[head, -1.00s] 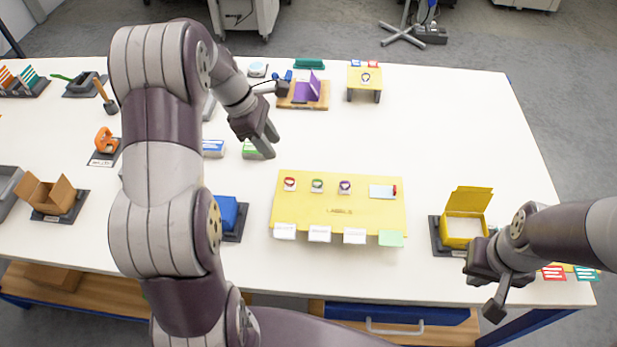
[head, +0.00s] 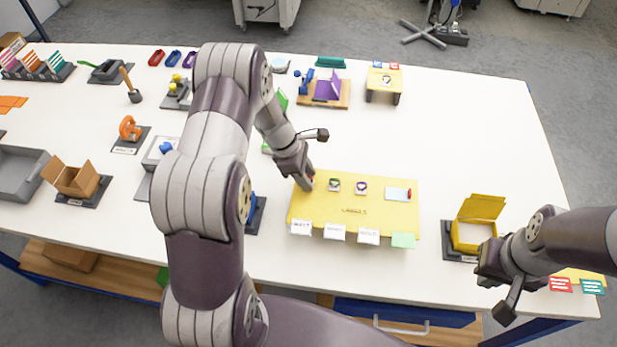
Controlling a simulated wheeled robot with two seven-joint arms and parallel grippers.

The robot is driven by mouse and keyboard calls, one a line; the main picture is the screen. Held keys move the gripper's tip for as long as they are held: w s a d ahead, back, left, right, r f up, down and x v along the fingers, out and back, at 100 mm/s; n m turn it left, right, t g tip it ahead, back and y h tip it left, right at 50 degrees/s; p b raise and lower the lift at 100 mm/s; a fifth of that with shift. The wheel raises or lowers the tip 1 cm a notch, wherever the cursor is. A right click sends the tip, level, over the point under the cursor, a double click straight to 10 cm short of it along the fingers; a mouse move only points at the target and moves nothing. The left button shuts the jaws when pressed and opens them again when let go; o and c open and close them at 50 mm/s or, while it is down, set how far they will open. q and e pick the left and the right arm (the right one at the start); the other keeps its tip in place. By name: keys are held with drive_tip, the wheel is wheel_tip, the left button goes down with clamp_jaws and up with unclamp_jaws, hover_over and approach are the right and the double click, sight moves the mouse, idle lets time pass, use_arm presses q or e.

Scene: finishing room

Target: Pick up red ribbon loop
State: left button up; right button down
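The yellow board marked LABELS (head: 355,211) lies on the white table. A small bit of red (head: 311,179) shows at its upper left, beside my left gripper's fingers. The rest of the red ribbon loop is hidden behind those fingers. My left gripper (head: 304,183) points down at that spot, and I cannot tell whether its fingers are closed on the loop. A green loop (head: 334,184) and a purple loop (head: 361,187) stand on the board to the right. My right gripper (head: 500,296) hangs near the table's front right edge; its opening is unclear.
An open yellow box (head: 473,232) stands right of the board, near my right gripper. A purple item on a wooden base (head: 325,90) is behind. The table's back right is clear.

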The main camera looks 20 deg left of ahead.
use_arm(q)
drive_tip(key=c, duration=0.6)
drive_tip(key=shift+s+a, duration=0.1)
clamp_jaws()
drive_tip(key=shift+r, duration=0.15)
